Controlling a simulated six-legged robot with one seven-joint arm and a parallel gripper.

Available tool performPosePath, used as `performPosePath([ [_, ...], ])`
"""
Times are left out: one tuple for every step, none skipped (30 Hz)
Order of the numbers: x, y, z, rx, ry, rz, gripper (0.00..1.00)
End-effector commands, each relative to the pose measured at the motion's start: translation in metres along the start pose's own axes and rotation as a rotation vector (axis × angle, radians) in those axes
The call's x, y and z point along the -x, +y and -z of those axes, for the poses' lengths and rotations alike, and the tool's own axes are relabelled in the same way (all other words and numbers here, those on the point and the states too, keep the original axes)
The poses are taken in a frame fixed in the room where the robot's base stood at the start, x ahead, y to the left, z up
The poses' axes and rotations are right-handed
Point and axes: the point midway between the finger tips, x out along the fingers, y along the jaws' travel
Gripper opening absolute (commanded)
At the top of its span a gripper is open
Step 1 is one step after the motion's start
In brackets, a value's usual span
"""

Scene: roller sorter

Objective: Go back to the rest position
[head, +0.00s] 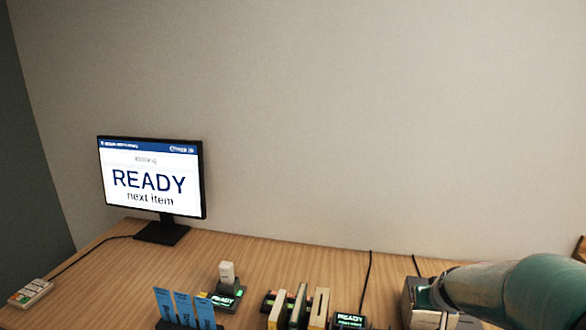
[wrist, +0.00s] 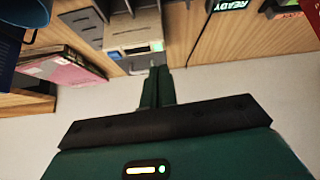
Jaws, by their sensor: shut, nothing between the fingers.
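My gripper (wrist: 157,72) shows in the wrist view with its dark green fingers together and nothing between them. Its tips overlap the lower edge of a pale box-like unit (wrist: 132,38) in the picture; I cannot tell whether they touch it. In the head view my teal and grey arm reaches in from the lower right, and the fingers cannot be made out there.
A monitor (head: 150,179) reading "READY next item" stands at the table's left (head: 92,262). Blue cards (head: 182,306), a small white item on a dark stand (head: 227,272) and upright slabs (head: 298,305) line the front. A pink box (wrist: 65,68) lies left in the wrist view.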

Motion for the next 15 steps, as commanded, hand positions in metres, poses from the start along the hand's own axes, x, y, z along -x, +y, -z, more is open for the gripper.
performPosePath([
  [0.019,-0.019,0.0,0.033,-0.007,0.003,0.0],
  [0.029,-0.028,-0.001,0.046,-0.014,0.005,0.0],
  [0.042,-0.039,-0.005,0.061,-0.026,0.007,0.0],
  [0.052,-0.047,-0.007,0.072,-0.033,0.01,0.0],
  [0.062,-0.055,-0.01,0.08,-0.041,0.012,0.0],
  [0.076,-0.065,-0.015,0.093,-0.049,0.014,0.0],
  [0.086,-0.072,-0.018,0.101,-0.055,0.017,0.0],
  [0.096,-0.079,-0.022,0.107,-0.061,0.019,0.0],
  [0.11,-0.088,-0.028,0.117,-0.067,0.023,0.0],
  [0.12,-0.093,-0.033,0.121,-0.071,0.026,0.0],
  [0.13,-0.099,-0.037,0.127,-0.075,0.03,0.0],
  [0.143,-0.106,-0.044,0.13,-0.081,0.035,0.0],
  [0.152,-0.111,-0.05,0.135,-0.086,0.039,0.0],
  [0.162,-0.115,-0.056,0.137,-0.089,0.044,0.0],
  [0.175,-0.12,-0.064,0.14,-0.094,0.052,0.0],
])
